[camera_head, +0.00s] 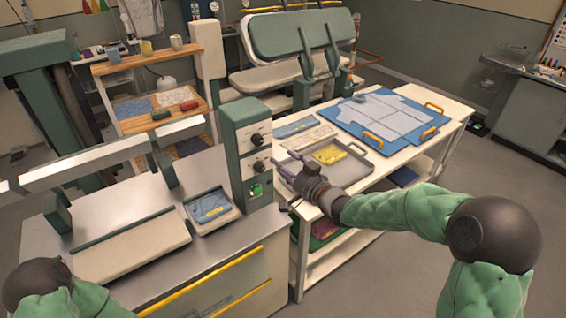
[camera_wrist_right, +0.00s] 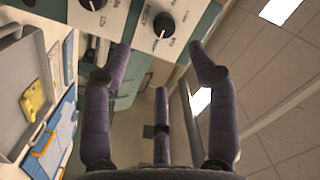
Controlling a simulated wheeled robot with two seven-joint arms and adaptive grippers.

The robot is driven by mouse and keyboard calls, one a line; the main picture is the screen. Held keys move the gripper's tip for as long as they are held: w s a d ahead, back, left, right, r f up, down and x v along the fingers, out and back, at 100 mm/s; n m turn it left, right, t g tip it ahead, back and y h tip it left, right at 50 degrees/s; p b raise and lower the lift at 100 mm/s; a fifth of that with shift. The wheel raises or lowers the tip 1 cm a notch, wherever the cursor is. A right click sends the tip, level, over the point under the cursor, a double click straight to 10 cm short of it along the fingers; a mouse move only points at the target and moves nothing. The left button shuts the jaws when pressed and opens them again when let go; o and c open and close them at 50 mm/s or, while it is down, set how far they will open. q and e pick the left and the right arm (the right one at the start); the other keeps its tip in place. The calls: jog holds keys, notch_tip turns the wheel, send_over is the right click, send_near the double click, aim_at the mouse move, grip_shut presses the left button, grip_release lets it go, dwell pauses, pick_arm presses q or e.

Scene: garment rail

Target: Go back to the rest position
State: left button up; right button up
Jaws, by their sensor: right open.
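My right gripper (camera_head: 287,166) reaches in from the right, over the near left edge of the white table (camera_head: 395,172). Its fingers point toward the green control box (camera_head: 248,150) with its dark knobs and lit green button. In the right wrist view my right gripper (camera_wrist_right: 158,70) has its purple fingers spread, with nothing between them. The knobs (camera_wrist_right: 163,24) show beyond the fingertips. My left arm shows only as a dark joint and green sleeve at the lower left; its gripper is out of view.
A blue board (camera_head: 360,117) with a pale garment is behind. A steel counter (camera_head: 110,205) holds a small tray with blue cloth (camera_head: 210,207). Floor at right is clear.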

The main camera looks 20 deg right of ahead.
jog(key=s+a+f+g+h+b, duration=0.1)
jog(key=s+a+f+g, duration=0.1)
jog(key=f, duration=0.8)
jog(key=s+a+f+m+g, duration=0.1)
jog(key=s+a+f+g, duration=0.15)
jog(key=f, duration=0.65)
jog(key=s+a+f+g+h+b, duration=0.1)
jog(key=s+f+g, duration=0.15)
jog(key=f, duration=0.75)
jog(key=s+a+f+g, duration=0.3)
jog(key=s+f+g, duration=0.1)
jog(key=s+f, duration=0.6)
jog(key=s+a+f+n+g+b, duration=0.1)
jog(key=s+a+f+g, duration=0.3)
jog(key=s+f, duration=0.5)
jog(key=s+g, duration=0.1)
jog(key=s, duration=0.4)
jog(key=shift+s+a+f, duration=0.15)
jog(key=shift+s+f, duration=0.2)
jog(key=shift+f, duration=0.05)
